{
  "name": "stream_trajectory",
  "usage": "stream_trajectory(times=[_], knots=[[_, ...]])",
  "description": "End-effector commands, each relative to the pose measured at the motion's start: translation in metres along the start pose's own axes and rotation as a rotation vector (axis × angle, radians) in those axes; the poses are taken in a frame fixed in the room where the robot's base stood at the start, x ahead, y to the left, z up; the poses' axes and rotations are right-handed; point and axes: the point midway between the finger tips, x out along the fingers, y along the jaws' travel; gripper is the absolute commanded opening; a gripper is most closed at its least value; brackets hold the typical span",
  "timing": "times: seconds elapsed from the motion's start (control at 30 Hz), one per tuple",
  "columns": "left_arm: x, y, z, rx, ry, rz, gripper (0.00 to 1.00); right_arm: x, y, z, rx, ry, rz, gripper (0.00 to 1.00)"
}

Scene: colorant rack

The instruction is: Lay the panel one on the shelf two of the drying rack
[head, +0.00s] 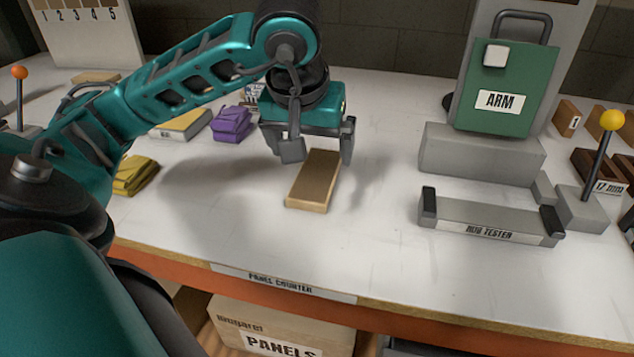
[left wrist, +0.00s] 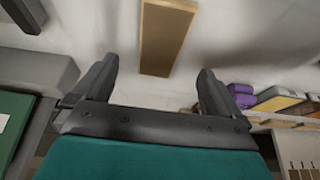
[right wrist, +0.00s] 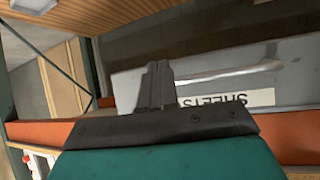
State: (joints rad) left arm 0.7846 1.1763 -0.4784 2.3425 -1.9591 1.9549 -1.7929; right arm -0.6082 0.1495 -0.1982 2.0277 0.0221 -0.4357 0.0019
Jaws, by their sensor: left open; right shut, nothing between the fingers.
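A small wooden panel (head: 315,181) lies flat on the white panel counter, near its middle. My left gripper (head: 318,155) is open above and around the far part of the panel in the head view, with nothing between its fingers. In the left wrist view the panel (left wrist: 166,37) lies beyond the open fingertips (left wrist: 157,75). My right gripper (right wrist: 158,85) is shut and empty, in front of a grey surface labelled SHEETS; it is not seen in the head view. I cannot make out the drying rack or its shelf two for certain.
A grey tester (head: 490,218) and a green ARM block (head: 497,90) stand to the right. A yellow-knobbed lever (head: 598,160) is at far right. Purple (head: 232,124) and yellow (head: 135,177) folded cloths lie left. A PANELS box (head: 275,328) sits below the counter. Counter around the panel is clear.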

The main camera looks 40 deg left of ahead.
Motion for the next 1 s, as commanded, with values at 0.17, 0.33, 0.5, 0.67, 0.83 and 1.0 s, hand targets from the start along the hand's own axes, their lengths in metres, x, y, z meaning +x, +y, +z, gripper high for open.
stream_trajectory(times=[0.17, 0.33, 0.5, 0.67, 0.83, 1.0], knots=[[0.020, 0.000, 0.000, -0.001, -0.001, 0.000, 0.99, 0.003, -0.004, -0.006, 0.001, 0.012, -0.009, 0.00], [0.036, -0.001, 0.000, -0.001, -0.003, -0.001, 0.99, 0.006, -0.004, -0.005, 0.002, 0.016, -0.011, 0.00], [0.062, -0.001, -0.001, -0.002, -0.003, -0.002, 0.99, 0.008, -0.005, -0.003, 0.004, 0.015, -0.013, 0.00], [0.073, -0.001, -0.001, 0.000, 0.000, 0.000, 0.99, 0.007, -0.006, -0.005, 0.005, 0.019, -0.016, 0.00], [0.073, -0.001, -0.002, 0.000, 0.001, 0.000, 0.99, 0.007, -0.006, -0.007, 0.005, 0.021, -0.017, 0.00], [0.073, -0.001, -0.002, 0.000, 0.001, 0.001, 0.86, 0.007, -0.006, -0.007, 0.005, 0.020, -0.017, 0.00]])
